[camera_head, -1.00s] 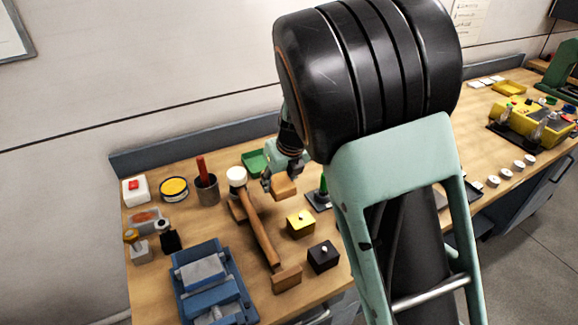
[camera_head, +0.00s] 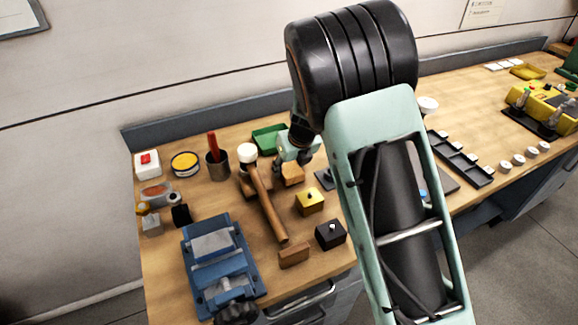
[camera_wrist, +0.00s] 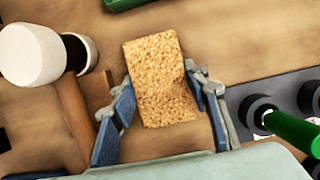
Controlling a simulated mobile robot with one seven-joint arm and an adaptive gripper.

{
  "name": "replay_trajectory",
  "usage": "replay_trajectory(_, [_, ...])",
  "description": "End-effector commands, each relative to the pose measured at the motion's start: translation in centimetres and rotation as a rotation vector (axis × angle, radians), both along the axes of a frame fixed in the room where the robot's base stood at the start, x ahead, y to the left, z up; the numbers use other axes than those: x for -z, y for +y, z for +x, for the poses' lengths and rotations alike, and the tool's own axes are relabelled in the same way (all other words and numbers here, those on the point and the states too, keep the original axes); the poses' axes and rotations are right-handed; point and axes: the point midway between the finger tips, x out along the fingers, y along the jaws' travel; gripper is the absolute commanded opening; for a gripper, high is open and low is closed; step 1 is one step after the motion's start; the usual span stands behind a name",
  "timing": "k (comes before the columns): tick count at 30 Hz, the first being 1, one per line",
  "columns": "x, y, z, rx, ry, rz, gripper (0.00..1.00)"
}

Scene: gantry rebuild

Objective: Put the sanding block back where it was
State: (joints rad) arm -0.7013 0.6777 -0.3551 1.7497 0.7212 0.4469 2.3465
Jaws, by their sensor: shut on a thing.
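The sanding block (camera_head: 292,173) is a tan, cork-like block. My gripper (camera_wrist: 162,88) is shut on it, with one blue-grey finger on each side in the wrist view, where the block (camera_wrist: 160,75) shows its speckled broad face. In the head view my gripper (camera_head: 296,158) is over the back part of the bench, to the right of the white-headed mallet (camera_head: 247,150) and in front of the green tray (camera_head: 268,136). The block is at or close above the bench top; I cannot tell whether it touches. My arm hides the bench to its right.
The mallet's white head (camera_wrist: 32,54) is left of my gripper in the wrist view. A dark holder (camera_wrist: 285,92) with a green-handled tool (camera_wrist: 295,132) stands close on the right. A yellow block (camera_head: 310,202), black block (camera_head: 331,235) and blue vise (camera_head: 215,265) are nearer the front.

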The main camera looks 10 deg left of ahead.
Motion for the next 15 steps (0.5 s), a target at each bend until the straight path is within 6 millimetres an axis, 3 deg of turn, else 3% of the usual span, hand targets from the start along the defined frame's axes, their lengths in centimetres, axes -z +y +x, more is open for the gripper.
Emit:
replay_trajectory(12, [1.2, -0.1, 0.0, 0.002, 0.002, -0.001, 0.2])
replay_trajectory(13, [1.2, -0.1, -0.1, 0.002, 0.003, -0.001, 0.44])
replay_trajectory(15, [1.3, -0.1, -0.1, 0.002, 0.004, -0.002, 0.51])
